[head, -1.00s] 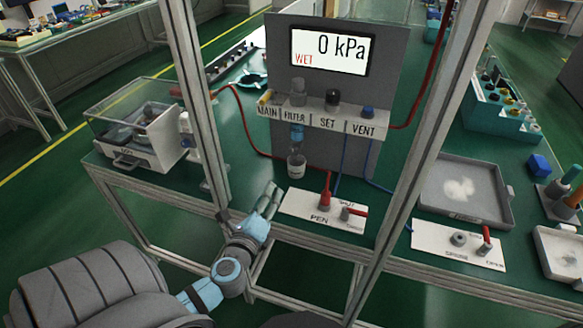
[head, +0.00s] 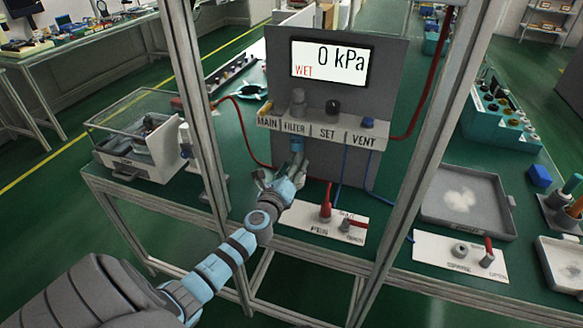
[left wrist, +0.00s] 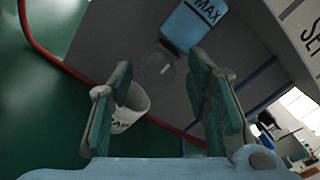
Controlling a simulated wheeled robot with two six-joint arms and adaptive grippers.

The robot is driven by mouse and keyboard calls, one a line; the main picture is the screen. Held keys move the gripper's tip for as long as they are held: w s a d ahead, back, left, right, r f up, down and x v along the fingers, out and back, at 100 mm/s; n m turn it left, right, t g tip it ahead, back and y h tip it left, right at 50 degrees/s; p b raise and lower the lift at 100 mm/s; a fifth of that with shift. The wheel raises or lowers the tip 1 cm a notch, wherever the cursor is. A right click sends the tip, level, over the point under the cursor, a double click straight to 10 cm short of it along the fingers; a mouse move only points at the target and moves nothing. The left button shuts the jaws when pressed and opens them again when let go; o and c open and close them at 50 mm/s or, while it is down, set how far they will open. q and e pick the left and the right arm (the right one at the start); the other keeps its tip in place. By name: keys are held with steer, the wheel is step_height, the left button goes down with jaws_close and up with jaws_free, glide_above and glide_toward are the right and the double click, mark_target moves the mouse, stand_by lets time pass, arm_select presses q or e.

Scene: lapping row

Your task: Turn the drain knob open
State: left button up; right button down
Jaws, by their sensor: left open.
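The blue filter bowl (head: 297,145) hangs under the FILTER label on the panel's shelf. In the left wrist view the bowl (left wrist: 195,22), marked MAX, is at the top, just beyond my fingers. A faint round grey piece (left wrist: 158,68) shows between the fingertips; I cannot tell for sure whether it is the drain knob. My left gripper (head: 284,173) is open below the bowl. In the left wrist view its two fingers (left wrist: 162,75) stand apart with nothing gripped. A white cup (left wrist: 130,108) is partly hidden behind the left finger. My right gripper is not in view.
Metal frame posts (head: 197,110) stand on both sides of the panel (head: 385,75). A red hose (head: 243,130) runs at the left and blue tubes at the right. The PEN plate (head: 290,218) with red handles lies just right of my gripper.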

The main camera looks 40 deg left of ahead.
arm_select(q)
steer(key=shift+c, duration=0.4)
jaws_close()
steer(key=shift+f+n, duration=0.1)
steer(key=shift+n, duration=0.2)
steer(key=shift+n+b, duration=3.5)
steer(key=shift+n, duration=5.1)
